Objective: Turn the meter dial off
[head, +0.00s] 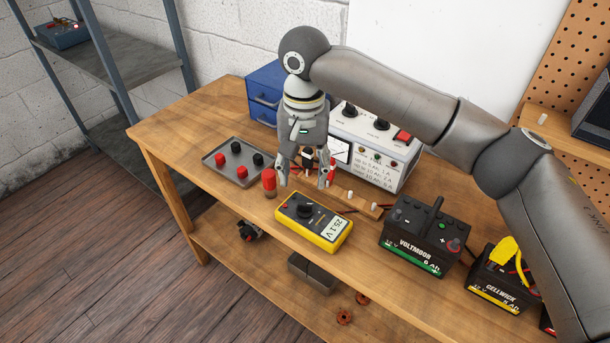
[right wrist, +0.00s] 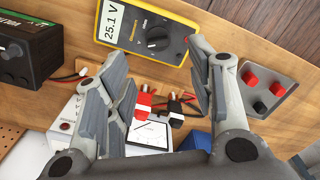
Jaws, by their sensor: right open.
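The yellow and dark grey multimeter (head: 314,222) lies flat near the front edge of the wooden bench. Its display reads 25.1 V. Its black round dial (head: 305,210) shows a pale pointer mark in the right wrist view (right wrist: 157,39); I cannot read which setting it points to. My right gripper (head: 304,184) is open and empty, pointing down above the bench just behind the meter. In the right wrist view its fingers (right wrist: 163,75) are spread wide, with the meter beyond the tips. My left gripper is not in view.
Behind the right gripper stands a white bench instrument (head: 372,150). A red-topped cylinder (head: 269,180) stands left of the meter, beside a grey tray (head: 235,178) with red and black knobs. A Voltmoor battery (head: 424,240) sits to the right. Leads lie behind the meter.

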